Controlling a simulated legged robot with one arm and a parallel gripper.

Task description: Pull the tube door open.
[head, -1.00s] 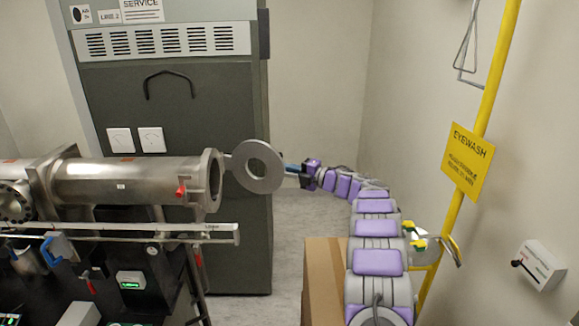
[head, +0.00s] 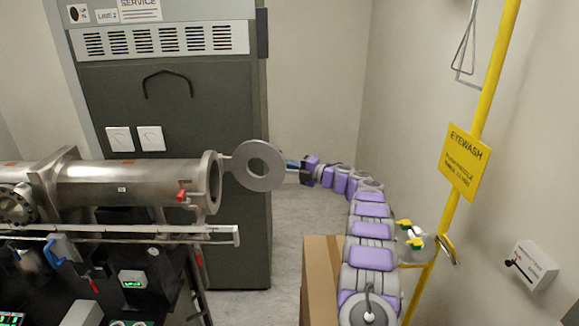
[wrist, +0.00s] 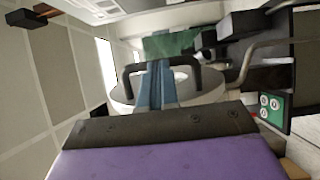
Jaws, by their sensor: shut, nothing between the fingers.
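The steel tube (head: 130,184) lies across the left of the head view, with its flanged mouth facing right. The tube door (head: 246,181), a grey disc with a round centre, stands swung out at the right of the mouth, its face showing. My gripper (head: 291,165) is at the right edge of the disc, with its blue fingers shut. In the wrist view the blue fingers (wrist: 157,85) lie in front of the pale disc (wrist: 207,90). A black bent bar (wrist: 131,74) shows on both sides of them. I cannot tell whether the fingers touch it.
A dark cabinet (head: 210,110) stands behind the tube. A cardboard box (head: 321,265) is beside my arm. A yellow eyewash pole (head: 490,90) and a wall box (head: 535,266) are at the right. A rail (head: 150,235) runs below the tube. Floor (head: 290,230) is clear between cabinet and box.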

